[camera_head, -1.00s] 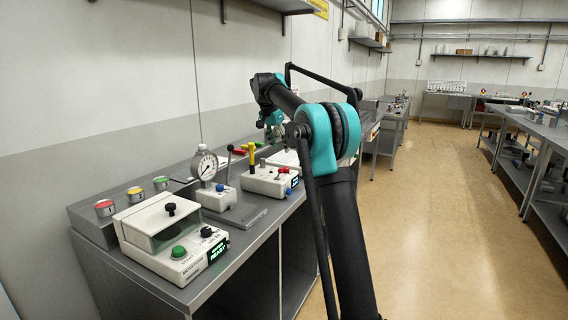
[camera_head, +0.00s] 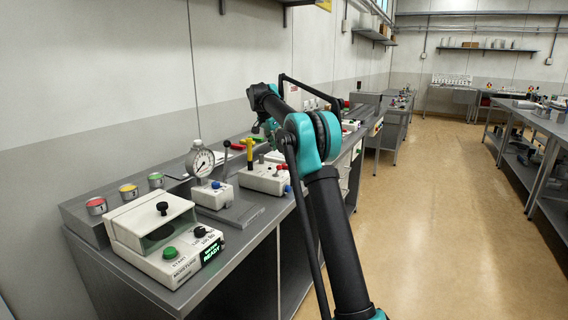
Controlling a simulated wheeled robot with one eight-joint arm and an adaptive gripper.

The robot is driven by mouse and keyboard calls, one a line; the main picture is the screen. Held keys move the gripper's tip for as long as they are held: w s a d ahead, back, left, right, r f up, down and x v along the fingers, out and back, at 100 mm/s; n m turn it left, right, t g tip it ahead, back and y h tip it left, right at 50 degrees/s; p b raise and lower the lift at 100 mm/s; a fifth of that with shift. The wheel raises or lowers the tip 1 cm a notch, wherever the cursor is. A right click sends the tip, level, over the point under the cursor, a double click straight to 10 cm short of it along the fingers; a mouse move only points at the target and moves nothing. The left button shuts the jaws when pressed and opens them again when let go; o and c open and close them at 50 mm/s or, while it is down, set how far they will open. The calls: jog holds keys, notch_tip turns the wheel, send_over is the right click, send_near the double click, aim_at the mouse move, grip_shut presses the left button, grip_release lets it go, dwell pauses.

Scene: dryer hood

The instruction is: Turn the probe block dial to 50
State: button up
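A white block (camera_head: 262,180) with yellow upright handles and small red and blue knobs stands on the grey bench, left of my arm. It may be the probe block; its lettering is too small to read, and I cannot make out a dial or its setting. My arm hides part of the bench to its right. My gripper (camera_head: 268,129) hangs at the far end of my arm, above and behind the white block. It looks apart from the block. It is small and dark, and its fingers cannot be made out.
A white machine (camera_head: 128,226) with a green button and lit display stands at the bench's near end. Behind it are red, yellow and green capped buttons (camera_head: 128,191). A round gauge (camera_head: 200,161) stands mid-bench. The floor (camera_head: 440,210) to the right is clear.

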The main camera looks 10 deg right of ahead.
aim_at(284, 164)
jog(key=x, duration=0.8)
jog(key=shift+f, duration=0.15)
jog(key=shift+c, duration=0.6)
grip_shut()
jog(key=n, duration=0.2)
jog(key=n+t+y, duration=0.1)
jog(key=n, duration=0.2)
jog(key=shift+s+d+t+y, duration=0.15)
jog(key=shift+t+y, duration=0.15)
jog(key=shift+n+y, duration=0.6)
jog(key=shift+n, duration=1.4)
